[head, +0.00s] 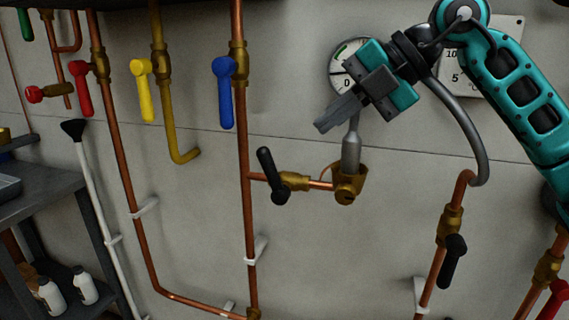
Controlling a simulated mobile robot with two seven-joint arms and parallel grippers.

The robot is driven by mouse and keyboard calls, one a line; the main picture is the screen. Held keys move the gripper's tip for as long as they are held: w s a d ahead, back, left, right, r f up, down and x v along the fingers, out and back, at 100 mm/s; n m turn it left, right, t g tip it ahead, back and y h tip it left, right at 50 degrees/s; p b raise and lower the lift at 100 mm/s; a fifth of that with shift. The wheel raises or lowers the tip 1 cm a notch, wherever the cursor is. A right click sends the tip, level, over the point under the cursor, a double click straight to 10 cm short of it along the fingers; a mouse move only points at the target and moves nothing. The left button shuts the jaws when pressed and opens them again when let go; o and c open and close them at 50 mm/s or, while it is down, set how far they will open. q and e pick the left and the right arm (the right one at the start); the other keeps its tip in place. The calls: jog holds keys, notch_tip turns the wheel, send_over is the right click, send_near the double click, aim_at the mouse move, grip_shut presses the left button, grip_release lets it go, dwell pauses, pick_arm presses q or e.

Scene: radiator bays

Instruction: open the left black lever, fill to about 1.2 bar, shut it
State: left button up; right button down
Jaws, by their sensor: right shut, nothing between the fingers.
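The left black lever (268,170) sits on a brass valve (295,182) in a short, nearly level copper branch pipe. Its handle points up and slightly left, steeply across that pipe. A round pressure gauge (340,82) is on the wall above and to the right. My right gripper covers much of its face; a 0 and part of a green arc show, but I cannot read the needle. My right gripper (327,121) is shut and empty, in front of the gauge's lower left, up and right of the lever and apart from it. My left gripper is out of view.
A second black lever (453,262) hangs beside a copper pipe at right. A grey hose (475,140) arches down to that pipe. A silver cylinder (351,152) stands in a brass fitting. Blue (225,95), yellow (146,92) and red (81,88) levers hang at left.

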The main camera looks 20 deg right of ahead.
jog(key=d+m+h, duration=0.1)
jog(key=d+h, duration=0.1)
jog(key=d, duration=0.1)
jog(key=b, duration=0.1)
send_near(273, 166)
notch_tip(273, 166, down, 3)
jog(key=shift+w+a+f+t, duration=0.3)
jog(key=shift+w+a+f, duration=0.55)
jog(key=shift+a, duration=0.2)
jog(key=shift+w+a+f, duration=0.2)
jog(key=shift+w+a, duration=0.15)
